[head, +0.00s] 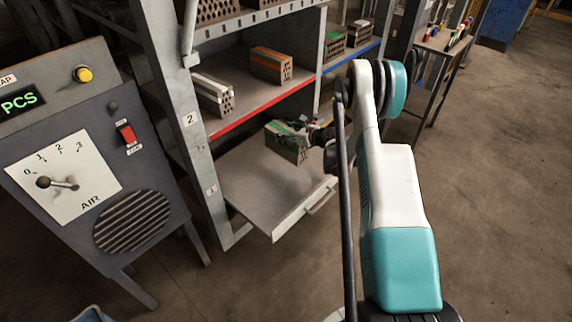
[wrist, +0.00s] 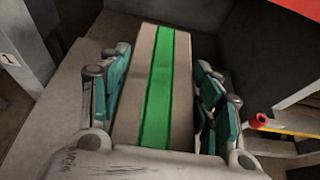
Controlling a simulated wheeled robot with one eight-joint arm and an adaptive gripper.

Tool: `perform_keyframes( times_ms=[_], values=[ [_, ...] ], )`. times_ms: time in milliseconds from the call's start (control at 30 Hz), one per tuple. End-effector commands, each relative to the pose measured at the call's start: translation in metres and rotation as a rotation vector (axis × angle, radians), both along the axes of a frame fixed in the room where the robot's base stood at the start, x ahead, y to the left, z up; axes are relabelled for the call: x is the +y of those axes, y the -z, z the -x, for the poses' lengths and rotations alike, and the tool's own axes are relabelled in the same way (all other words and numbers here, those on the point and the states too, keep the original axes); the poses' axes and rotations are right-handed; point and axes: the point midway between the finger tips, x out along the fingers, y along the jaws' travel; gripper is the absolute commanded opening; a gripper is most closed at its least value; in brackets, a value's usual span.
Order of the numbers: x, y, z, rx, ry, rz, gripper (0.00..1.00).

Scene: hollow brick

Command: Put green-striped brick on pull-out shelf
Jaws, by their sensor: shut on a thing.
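The green-striped brick (head: 287,141) is in my gripper (head: 300,130) over the pull-out shelf (head: 262,205), near its back right part. In the wrist view the brick (wrist: 155,85) is pale with a green stripe along its top. My gripper's teal finger pads (wrist: 160,95) lie along both long sides of it. The pull-out shelf is a grey tray drawn out at the bottom of the rack, with a handle on its front edge; its visible surface is otherwise bare. I cannot tell whether the brick's underside touches the shelf.
Above, a red-edged shelf (head: 255,117) holds a white-striped brick (head: 213,92) and an orange-striped brick (head: 270,65). More bricks stand on the blue-edged shelf (head: 352,57) at right. A grey control cabinet (head: 85,140) stands left.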

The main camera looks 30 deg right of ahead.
Motion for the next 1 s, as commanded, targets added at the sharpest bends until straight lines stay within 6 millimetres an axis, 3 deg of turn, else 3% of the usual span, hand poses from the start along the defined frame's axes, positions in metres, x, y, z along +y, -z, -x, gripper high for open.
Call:
perform_keyframes(
  times_ms=[100,400,767,1000],
  values=[
    [0.0,0.029,0.0,-0.001,0.0,-0.001,0.0],
    [0.0,0.087,0.0,-0.002,0.0,-0.002,0.0],
    [0.0,0.111,0.0,-0.002,0.0,-0.002,0.0],
    [0.0,0.14,0.0,-0.001,0.0,-0.001,0.0]
  ],
)
